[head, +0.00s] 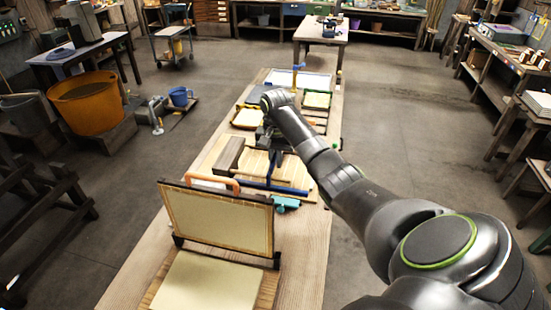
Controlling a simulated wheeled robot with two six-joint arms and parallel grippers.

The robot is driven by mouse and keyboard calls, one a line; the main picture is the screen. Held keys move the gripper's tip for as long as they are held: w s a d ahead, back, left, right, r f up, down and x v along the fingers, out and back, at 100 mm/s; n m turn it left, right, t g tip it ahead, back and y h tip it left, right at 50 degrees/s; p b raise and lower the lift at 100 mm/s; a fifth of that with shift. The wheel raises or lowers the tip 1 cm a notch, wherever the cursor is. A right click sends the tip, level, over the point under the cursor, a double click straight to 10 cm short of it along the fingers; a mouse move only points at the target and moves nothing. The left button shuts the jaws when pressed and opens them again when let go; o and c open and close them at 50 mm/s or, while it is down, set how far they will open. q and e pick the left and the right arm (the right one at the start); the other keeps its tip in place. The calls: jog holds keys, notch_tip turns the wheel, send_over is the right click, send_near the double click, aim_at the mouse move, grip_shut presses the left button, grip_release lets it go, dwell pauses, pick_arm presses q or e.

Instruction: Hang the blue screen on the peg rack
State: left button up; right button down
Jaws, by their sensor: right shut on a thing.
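My right gripper (271,158) points down over the middle of the long table, its fingers small and dark. It is shut at a dark blue bar (285,190), which seems to be part of the blue screen. The bar lies across the near edge of a pale wooden panel; whether they are one piece or touch the table, I cannot tell. My left gripper is out of view.
A tan screen with an orange handle (215,216) stands upright in dark feet at the near end. A pale sheet (207,284) lies before it. A teal tool (287,203) lies beside the blue bar. Smaller frames (317,100) lie farther back. An orange tub (88,104) stands at left.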

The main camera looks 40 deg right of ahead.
jog(key=shift+f, duration=0.3)
jog(key=c, duration=1.4)
grip_release()
jog(key=shift+r, duration=0.1)
